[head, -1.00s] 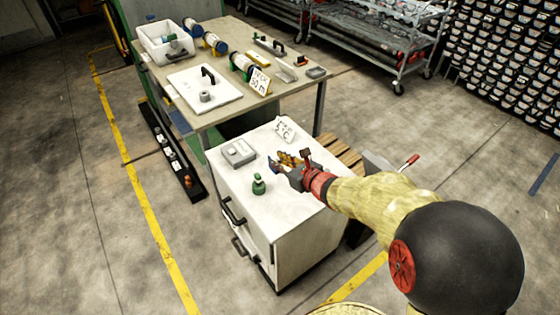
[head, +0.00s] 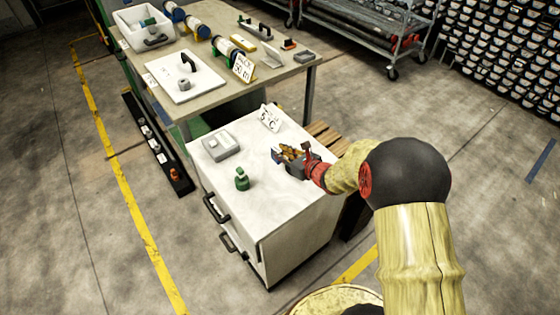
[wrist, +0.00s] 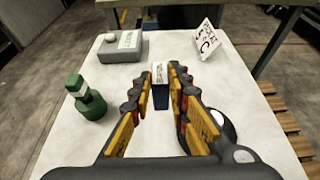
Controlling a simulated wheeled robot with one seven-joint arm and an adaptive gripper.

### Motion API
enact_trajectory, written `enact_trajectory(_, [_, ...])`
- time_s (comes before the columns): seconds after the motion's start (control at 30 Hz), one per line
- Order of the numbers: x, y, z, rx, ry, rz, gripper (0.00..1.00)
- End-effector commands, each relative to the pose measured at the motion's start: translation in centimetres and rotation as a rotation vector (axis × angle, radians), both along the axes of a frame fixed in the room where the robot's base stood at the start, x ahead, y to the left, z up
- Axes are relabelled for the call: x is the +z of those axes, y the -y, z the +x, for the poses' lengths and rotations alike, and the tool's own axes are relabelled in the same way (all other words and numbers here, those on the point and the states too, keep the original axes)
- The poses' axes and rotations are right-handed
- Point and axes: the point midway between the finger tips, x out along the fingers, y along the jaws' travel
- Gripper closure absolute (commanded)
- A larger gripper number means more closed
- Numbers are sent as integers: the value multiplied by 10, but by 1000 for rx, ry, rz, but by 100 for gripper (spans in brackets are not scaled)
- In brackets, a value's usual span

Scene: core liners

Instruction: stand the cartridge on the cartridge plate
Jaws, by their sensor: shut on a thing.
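My gripper (head: 283,154) is low over the white cabinet top (head: 270,200), with yellow and black fingers. In the wrist view its fingertips (wrist: 160,82) are shut on a small dark blue piece with a white printed label, which I take as the cartridge (wrist: 160,72). Its blue end shows in the head view (head: 275,155). The fingers hide its sides, and I cannot tell whether it touches the cabinet top. A dark round disc with a pale rim (wrist: 222,128) lies partly hidden behind the right finger; I cannot tell whether it is the cartridge plate.
A green bottle (head: 242,179) and a grey box (head: 222,146) stand left of my gripper. A white sign (head: 270,117) stands behind it. A table (head: 215,95) beyond holds a white bin, a board and cylinders. The cabinet's front part is clear.

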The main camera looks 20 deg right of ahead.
Motion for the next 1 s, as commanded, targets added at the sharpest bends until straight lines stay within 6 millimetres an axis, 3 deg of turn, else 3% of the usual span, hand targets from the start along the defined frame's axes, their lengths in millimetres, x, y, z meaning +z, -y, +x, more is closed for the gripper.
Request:
enact_trajectory(0.2, [-22,3,19,-1,2,0,100])
enact_trajectory(0.37, [-27,4,24,-1,3,1,100])
enact_trajectory(0.6, [-59,4,26,-1,1,0,100])
enact_trajectory(1.0, [-62,5,27,-1,3,0,100])
